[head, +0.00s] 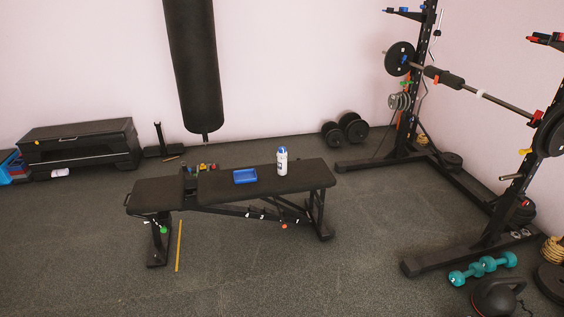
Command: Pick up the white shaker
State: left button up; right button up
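The white shaker (282,163) stands upright on the black weight bench (222,187), toward the right part of its long pad. It is a white bottle with a blue cap and a dark mark on its side. No gripper shows in the head view, so neither gripper's place relative to the shaker can be seen.
A blue tray (245,176) lies on the bench left of the shaker. A black punching bag (196,65) hangs behind the bench. A rack with a barbell (509,104) stands at right, with teal dumbbells (483,267) and a kettlebell (496,298) nearby. Floor before the bench is mostly clear.

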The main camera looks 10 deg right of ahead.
aim_at(281, 157)
jog(key=i+l, duration=0.2)
jog(key=i, duration=0.15)
jog(key=i+l, duration=0.2)
jog(key=i, duration=0.2)
jog(key=i+l, duration=0.2)
jog(key=i, duration=0.15)
